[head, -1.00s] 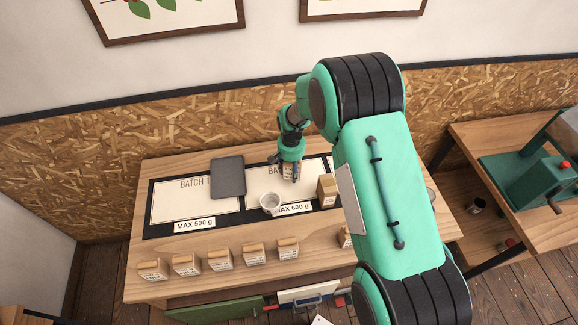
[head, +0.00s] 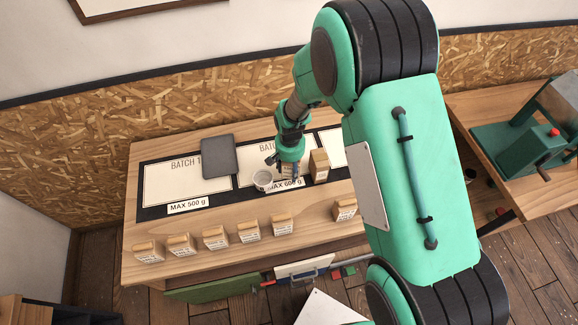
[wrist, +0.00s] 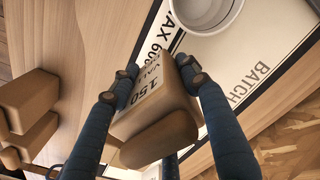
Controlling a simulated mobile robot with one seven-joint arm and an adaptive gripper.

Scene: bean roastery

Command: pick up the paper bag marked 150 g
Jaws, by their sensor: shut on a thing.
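The tan paper bag marked 150 (wrist: 150,92) is between my gripper's fingers (wrist: 156,76) in the wrist view, its printed face and rounded folded end showing. My gripper is shut on it. I cannot tell whether the bag touches the sheet.
The white cup (head: 262,180) stands just left of my gripper, and another tan bag (head: 319,167) stands close on its right. Several bags (head: 215,238) line the wooden table's front (head: 190,225).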

